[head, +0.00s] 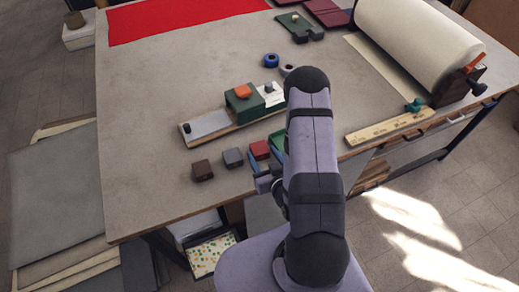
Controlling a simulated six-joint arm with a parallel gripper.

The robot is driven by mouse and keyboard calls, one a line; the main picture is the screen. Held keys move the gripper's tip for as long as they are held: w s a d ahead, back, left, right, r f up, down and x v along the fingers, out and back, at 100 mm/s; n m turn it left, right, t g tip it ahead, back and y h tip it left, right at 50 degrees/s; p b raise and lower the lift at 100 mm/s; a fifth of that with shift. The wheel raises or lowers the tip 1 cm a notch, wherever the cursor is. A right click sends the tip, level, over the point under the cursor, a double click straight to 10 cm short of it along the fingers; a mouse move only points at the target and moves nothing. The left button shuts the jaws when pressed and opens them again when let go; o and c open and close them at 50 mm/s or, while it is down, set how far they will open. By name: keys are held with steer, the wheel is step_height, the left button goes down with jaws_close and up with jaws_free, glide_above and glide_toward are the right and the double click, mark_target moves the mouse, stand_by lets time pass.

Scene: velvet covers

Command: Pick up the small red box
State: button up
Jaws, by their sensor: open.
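The small red box (260,150) sits near the front edge of the table, in a row of small boxes. A grey box (233,158) is just left of it, and a dark brownish box (202,170) is further left. Something green lies close on its right, partly hidden by my arm. My gripper (264,183) is partly in view beside my arm, near the table's front edge and below the red box in the picture. It is open, apart from the box as far as I can see; my arm hides much of it.
A wooden board (226,131) with a green block (244,104) and orange knob lies behind the row. A cream roll (416,45) and a wooden ruler (389,128) are at right. The table's left side is clear.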

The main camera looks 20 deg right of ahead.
mark_target(261, 152)
steer(key=shift+b+x, duration=0.45)
steer(key=shift+x, duration=1.1)
steer(key=shift+p+x, duration=0.3)
steer(key=shift+x, duration=0.65)
steer(key=shift+c, duration=0.3)
steer(key=c, duration=0.8)
